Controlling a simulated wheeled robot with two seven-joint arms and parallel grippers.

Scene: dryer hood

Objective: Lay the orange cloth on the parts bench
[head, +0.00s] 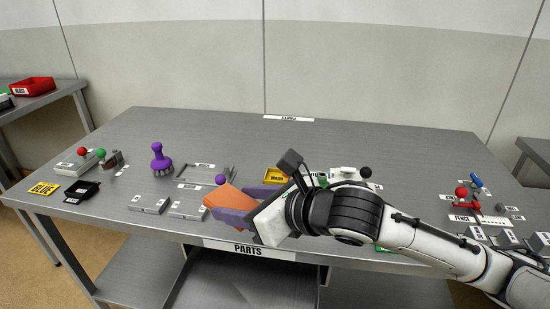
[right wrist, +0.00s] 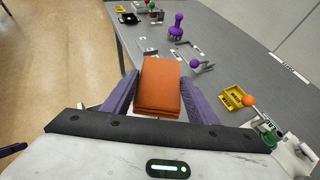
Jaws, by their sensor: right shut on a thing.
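The orange cloth (head: 222,199) is a folded block held between the purple fingers of my right gripper (head: 232,210). In the right wrist view the cloth (right wrist: 160,86) sits between the two fingers, and my right gripper (right wrist: 160,95) is shut on it. The cloth is above the front part of the parts bench (head: 300,145), near its PARTS label (head: 248,249). I cannot tell whether it touches the bench top. My left gripper does not show in the head view.
A red clamp (head: 464,198) and grey blocks are at the right. The bench's back middle is clear.

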